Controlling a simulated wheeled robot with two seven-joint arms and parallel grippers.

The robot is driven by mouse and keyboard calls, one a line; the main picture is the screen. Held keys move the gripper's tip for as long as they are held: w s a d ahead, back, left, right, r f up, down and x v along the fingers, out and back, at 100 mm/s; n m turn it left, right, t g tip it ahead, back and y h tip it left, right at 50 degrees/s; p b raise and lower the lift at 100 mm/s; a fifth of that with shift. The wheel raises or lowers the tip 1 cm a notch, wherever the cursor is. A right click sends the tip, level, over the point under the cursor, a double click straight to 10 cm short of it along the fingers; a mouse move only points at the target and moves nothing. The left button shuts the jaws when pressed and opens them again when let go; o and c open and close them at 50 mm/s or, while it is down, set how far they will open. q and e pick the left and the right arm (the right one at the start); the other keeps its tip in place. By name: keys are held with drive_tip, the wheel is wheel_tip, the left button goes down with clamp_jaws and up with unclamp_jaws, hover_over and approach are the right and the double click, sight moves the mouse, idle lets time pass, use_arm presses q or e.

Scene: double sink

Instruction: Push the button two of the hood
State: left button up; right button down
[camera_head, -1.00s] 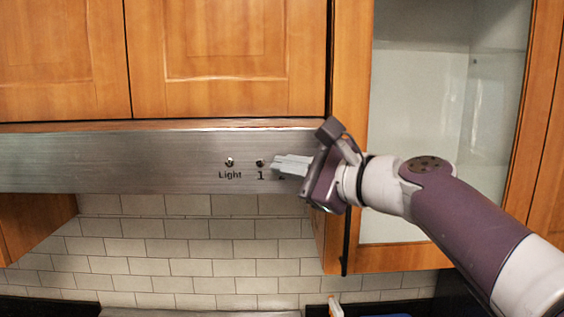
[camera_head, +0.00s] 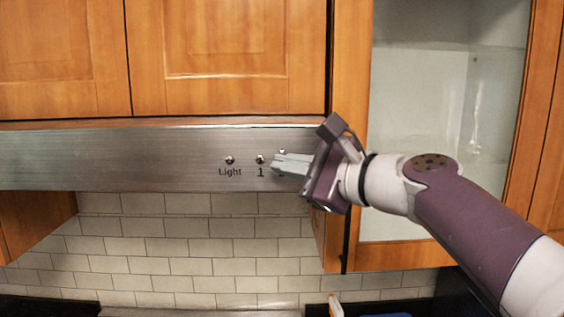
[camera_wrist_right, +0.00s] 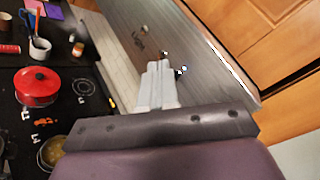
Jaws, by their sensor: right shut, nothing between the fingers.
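The hood (camera_head: 100,158) is a brushed metal band across the head view. Its front has a Light button (camera_head: 229,160), button one (camera_head: 260,159) and, right of it, button two (camera_head: 282,151), of which only the top shows above my fingers. My right gripper (camera_head: 274,165) is shut and empty, with its fingers over the spot just below button two. In the right wrist view, the shut fingertips (camera_wrist_right: 159,67) are close to the hood front, beside a shiny button (camera_wrist_right: 183,70). I cannot tell whether they touch the hood. My left gripper is not in view.
Wooden cabinets (camera_head: 215,60) stand above the hood and a glass-door cabinet (camera_head: 450,100) is at the right. Tiled wall (camera_head: 180,250) lies below. The right wrist view shows a red pot (camera_wrist_right: 36,87) on the dark cooktop below.

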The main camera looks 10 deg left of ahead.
drive_tip(key=s+d+b, duration=0.1)
drive_tip(key=s+b, duration=0.1)
drive_tip(key=s, duration=0.3)
drive_tip(key=shift+s+d, duration=0.35)
drive_tip(key=shift+s, duration=0.05)
drive_tip(key=shift+w, duration=0.1)
